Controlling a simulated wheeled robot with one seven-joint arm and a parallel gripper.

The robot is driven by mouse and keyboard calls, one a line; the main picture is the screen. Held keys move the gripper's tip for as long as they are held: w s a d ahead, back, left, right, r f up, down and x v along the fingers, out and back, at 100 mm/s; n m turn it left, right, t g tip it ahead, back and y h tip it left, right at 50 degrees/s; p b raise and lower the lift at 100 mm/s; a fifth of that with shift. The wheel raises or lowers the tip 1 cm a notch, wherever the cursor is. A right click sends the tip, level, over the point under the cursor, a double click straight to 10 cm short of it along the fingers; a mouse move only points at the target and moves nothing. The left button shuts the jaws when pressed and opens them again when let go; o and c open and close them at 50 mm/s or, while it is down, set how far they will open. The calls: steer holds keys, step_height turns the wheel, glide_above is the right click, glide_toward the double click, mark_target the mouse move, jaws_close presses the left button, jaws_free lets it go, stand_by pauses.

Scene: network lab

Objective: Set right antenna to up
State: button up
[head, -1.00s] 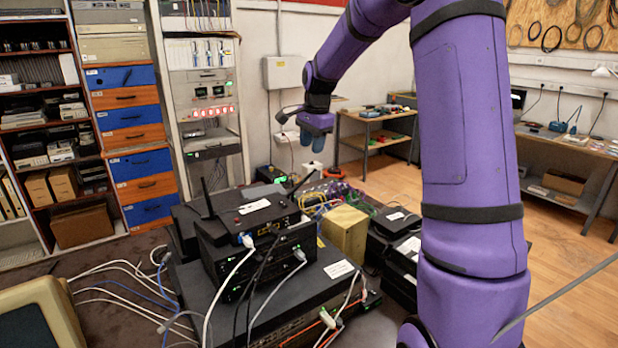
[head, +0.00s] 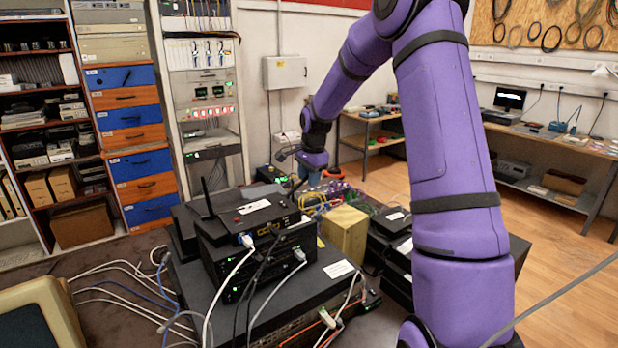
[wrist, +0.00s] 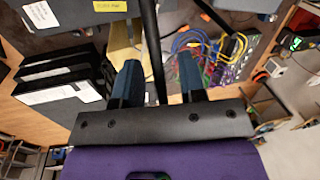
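The black router (head: 268,215) sits on top of stacked equipment in the head view. Its left antenna (head: 207,197) stands nearly upright, leaning slightly. Its right antenna (head: 297,187) leans to the right, toward my gripper (head: 304,174), which partly hides its upper end. In the wrist view, the right antenna (wrist: 153,45) runs as a black rod into the gap between the two blue fingers of my gripper (wrist: 159,66). The fingers are apart, with space on both sides of the rod. Contact with the antenna is not visible.
A tan box (head: 345,232) stands right of the router, with coloured cables (head: 325,197) behind it. Dark boxes (head: 391,222) are stacked farther right. White and grey cables hang at the router's front. The space above the equipment is open.

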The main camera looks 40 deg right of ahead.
steer(key=shift+f, duration=0.1)
jaws_close()
steer(key=shift+a, duration=0.1)
stand_by(0.3)
steer(key=shift+a+r+h, duration=0.65)
steer(key=shift+r+h, duration=0.2)
steer(key=shift+h, duration=0.35)
steer(key=shift+a+r+h, duration=0.75)
steer(key=shift+a+h, duration=0.05)
steer(key=shift+h, duration=0.5)
steer(key=shift+a+r+n+h, duration=0.3)
steer(key=shift+a+r+h, duration=0.15)
steer(key=shift+a+h, duration=0.5)
steer(key=shift+a+r+h, duration=0.2)
steer(key=shift+a+h, duration=0.35)
steer(key=shift+h, duration=0.4)
steer(key=shift+a+r+h, duration=0.2)
steer(key=shift+a+h, duration=0.35)
steer(key=shift+h, duration=0.35)
